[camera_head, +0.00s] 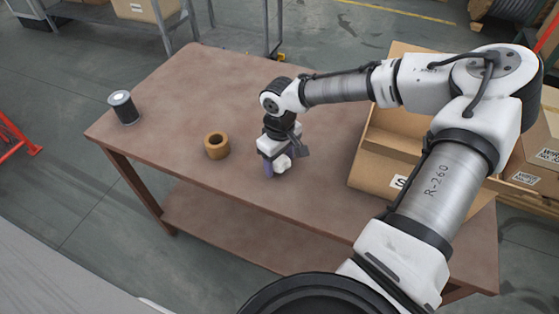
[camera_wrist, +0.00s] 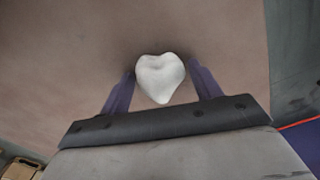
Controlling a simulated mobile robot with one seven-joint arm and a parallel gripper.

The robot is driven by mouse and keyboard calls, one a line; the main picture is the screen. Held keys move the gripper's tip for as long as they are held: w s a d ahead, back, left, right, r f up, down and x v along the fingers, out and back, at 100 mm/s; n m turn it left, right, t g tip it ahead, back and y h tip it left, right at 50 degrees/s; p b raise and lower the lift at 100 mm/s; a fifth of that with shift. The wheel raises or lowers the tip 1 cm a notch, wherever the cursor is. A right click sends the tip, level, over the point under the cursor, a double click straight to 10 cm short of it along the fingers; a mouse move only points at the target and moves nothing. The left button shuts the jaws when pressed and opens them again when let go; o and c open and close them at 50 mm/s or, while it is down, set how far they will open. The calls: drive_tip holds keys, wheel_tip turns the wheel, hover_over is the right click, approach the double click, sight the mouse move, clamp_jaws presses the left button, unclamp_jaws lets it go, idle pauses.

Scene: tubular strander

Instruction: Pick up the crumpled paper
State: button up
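The crumpled paper (camera_wrist: 160,78) is a small white lump, seen in the wrist view between the two purple fingers of my gripper (camera_wrist: 161,70). Narrow gaps seem to show between the lump and the fingers, so the gripper looks open around it. In the head view my gripper (camera_head: 274,168) points down low over the brown table (camera_head: 240,87). A bit of the white paper (camera_head: 283,163) shows beside a purple finger there. The rest is hidden by the gripper.
A brown ring-shaped roll (camera_head: 217,145) stands on the table left of my gripper. A dark spool with a white top (camera_head: 124,107) stands at the far left corner. An open cardboard box (camera_head: 376,170) is at the right. The table's middle back is clear.

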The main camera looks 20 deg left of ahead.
drive_tip(key=c, duration=0.6)
drive_tip(key=shift+r, duration=0.15)
